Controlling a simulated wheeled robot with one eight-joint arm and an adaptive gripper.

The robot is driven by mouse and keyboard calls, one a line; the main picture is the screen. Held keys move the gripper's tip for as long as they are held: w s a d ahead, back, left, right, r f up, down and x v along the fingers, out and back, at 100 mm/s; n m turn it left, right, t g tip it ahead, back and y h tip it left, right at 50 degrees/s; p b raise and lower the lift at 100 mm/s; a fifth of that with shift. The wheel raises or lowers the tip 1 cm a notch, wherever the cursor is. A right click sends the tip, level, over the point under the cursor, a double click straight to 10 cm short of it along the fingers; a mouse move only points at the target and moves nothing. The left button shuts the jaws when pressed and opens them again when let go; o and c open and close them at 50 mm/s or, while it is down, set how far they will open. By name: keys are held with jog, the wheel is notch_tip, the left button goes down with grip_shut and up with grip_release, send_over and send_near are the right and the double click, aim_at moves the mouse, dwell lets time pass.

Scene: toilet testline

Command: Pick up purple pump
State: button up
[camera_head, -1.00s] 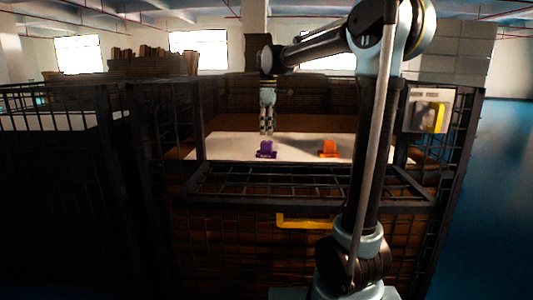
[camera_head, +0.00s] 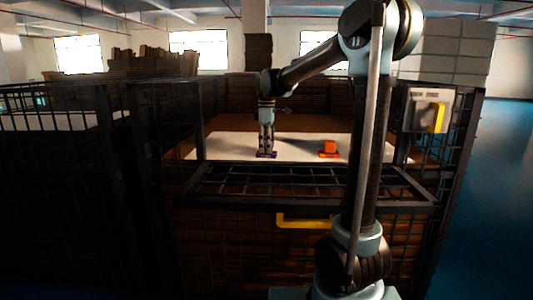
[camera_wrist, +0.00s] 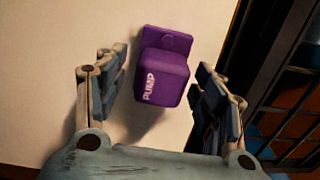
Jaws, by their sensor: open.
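The purple pump (camera_wrist: 162,78) stands on the white board (camera_wrist: 60,60) and shows the word "pump" in the wrist view. My gripper (camera_wrist: 162,85) is open, with one finger on each side of the pump. Gaps show between the fingers and the pump, and I see no contact. In the head view my gripper (camera_head: 266,147) points down over the pump, and only the purple base (camera_head: 266,155) of the pump shows beneath it.
An orange part (camera_head: 329,148) stands on the board to the right. Black mesh crate walls (camera_head: 310,185) surround the board, with the front rim nearest me. A yellow handle (camera_head: 303,221) is on the crate front. The board between the two parts is clear.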

jog(key=c, duration=1.4)
jog(key=shift+c, duration=0.2)
jog(key=shift+r, duration=0.1)
